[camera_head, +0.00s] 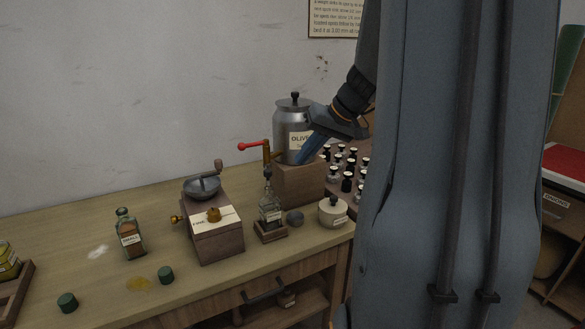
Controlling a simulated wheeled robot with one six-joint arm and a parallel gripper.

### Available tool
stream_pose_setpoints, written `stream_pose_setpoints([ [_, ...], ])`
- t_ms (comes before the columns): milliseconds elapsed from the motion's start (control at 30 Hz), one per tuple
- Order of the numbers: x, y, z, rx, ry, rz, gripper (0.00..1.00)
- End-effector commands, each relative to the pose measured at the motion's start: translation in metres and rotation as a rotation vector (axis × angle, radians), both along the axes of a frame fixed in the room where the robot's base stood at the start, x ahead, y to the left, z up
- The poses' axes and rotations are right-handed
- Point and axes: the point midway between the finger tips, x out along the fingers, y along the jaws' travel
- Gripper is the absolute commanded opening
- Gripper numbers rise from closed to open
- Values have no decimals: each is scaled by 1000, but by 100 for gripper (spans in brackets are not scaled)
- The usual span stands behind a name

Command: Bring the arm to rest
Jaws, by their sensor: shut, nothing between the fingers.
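My gripper (306,155) is at the end of my arm, which reaches in from the right. Its blue-grey fingers are shut with nothing between them. They point down and to the left, in front of the metal can (293,121) labelled "OLIVE" as seen here. I cannot tell whether they touch it. The can stands on a wooden block (292,184) on the bench. A large part of my own body covers the right half of the view.
The wooden bench (85,222) holds a mill (214,232), a small glass bottle (270,205) under a red-handled tap (255,147), a labelled bottle (129,234), a lidded pot (333,211) and two green caps (166,274). Many small bottles (347,182) stand behind. The bench's left middle is fairly clear.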

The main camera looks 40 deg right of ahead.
Motion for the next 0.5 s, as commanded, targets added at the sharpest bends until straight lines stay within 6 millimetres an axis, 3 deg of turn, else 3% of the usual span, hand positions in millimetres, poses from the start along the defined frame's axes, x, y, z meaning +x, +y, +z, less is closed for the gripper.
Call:
stream_pose_setpoints([
  [200,-21,-8,31,-1,-1,-1,0],
  [500,-31,-11,45,0,1,0,0],
])
